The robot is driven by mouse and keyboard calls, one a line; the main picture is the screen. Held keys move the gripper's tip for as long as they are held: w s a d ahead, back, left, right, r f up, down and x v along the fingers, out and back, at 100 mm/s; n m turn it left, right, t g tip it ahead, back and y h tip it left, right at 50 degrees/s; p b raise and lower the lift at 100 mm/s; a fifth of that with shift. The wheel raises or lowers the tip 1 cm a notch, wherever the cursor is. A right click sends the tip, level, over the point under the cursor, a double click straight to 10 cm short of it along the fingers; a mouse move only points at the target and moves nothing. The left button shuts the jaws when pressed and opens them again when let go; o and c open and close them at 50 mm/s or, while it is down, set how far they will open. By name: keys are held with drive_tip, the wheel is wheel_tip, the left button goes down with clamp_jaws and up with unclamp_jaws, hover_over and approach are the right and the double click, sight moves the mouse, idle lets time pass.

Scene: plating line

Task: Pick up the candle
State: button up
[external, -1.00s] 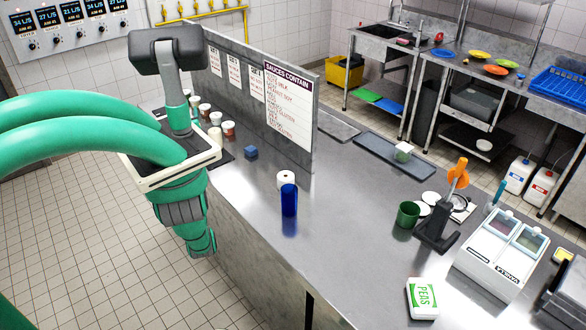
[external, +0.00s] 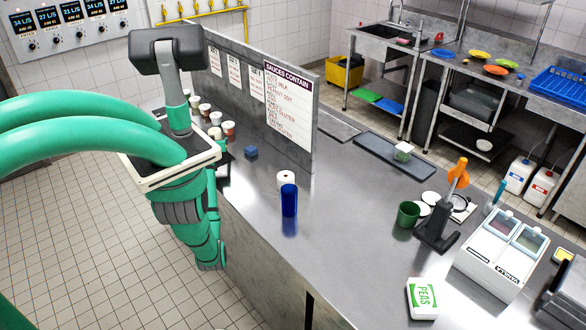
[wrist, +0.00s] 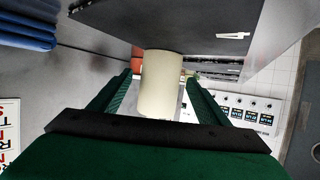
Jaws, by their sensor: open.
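In the wrist view the candle, a cream cylinder (wrist: 160,85), stands between the two green fingers of my gripper (wrist: 159,79). The fingers are apart, one on each side of it, and gaps show beside it; I cannot tell whether either touches. Its one end meets a dark flat surface (wrist: 150,30). In the external view a small cream cylinder (external: 215,133) at the left end of the counter looks like the same candle. There my gripper is mostly hidden behind my arm.
Several small tubs (external: 205,110) stand near the candle along the partition (external: 300,125). The counter's middle is clear.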

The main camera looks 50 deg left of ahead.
sight(217, 138)
drive_tip(key=shift+x, duration=3.15)
drive_tip(key=shift+r, duration=0.1)
drive_tip(key=c, duration=1.3)
